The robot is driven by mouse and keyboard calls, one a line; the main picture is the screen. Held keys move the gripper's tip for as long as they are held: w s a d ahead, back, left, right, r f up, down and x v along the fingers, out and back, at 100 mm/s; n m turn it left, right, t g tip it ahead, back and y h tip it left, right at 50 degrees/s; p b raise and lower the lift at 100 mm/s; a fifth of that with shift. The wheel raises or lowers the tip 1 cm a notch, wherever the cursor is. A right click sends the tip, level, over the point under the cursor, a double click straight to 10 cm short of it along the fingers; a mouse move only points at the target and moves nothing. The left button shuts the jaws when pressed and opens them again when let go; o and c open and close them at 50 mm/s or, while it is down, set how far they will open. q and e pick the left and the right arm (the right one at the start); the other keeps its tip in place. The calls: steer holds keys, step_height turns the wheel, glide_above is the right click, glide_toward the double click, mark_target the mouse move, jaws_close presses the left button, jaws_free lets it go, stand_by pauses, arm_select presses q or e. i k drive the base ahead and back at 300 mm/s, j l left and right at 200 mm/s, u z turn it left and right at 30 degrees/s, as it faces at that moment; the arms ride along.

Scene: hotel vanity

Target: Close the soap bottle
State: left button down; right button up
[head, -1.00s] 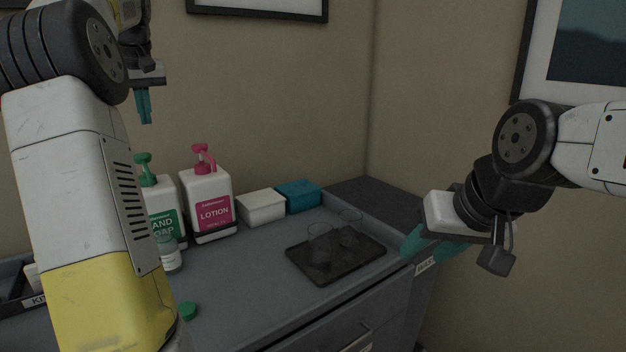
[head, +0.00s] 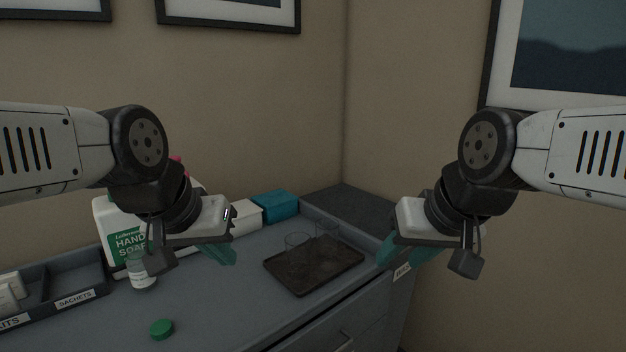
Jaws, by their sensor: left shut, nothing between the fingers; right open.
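A small pale bottle (head: 142,277) stands on the counter in front of a large white hand soap bottle (head: 112,222) with a green label. My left arm partly covers both, and the large bottle's top is hidden. A green cap (head: 161,329) lies loose on the counter near the front edge, apart from the bottles. My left gripper (head: 221,256) is shut and empty, above the counter right of the small bottle. My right gripper (head: 386,254) is open and empty, near the tray's right side.
A dark tray (head: 314,272) with clear glasses sits on the counter (head: 225,312). White (head: 243,217) and teal (head: 276,206) blocks stand at the back. A divided box (head: 75,283) marked SACHETS is at left. The lotion bottle is mostly hidden. The front middle counter is clear.

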mark_target(141, 283)
steer(key=u, duration=1.35)
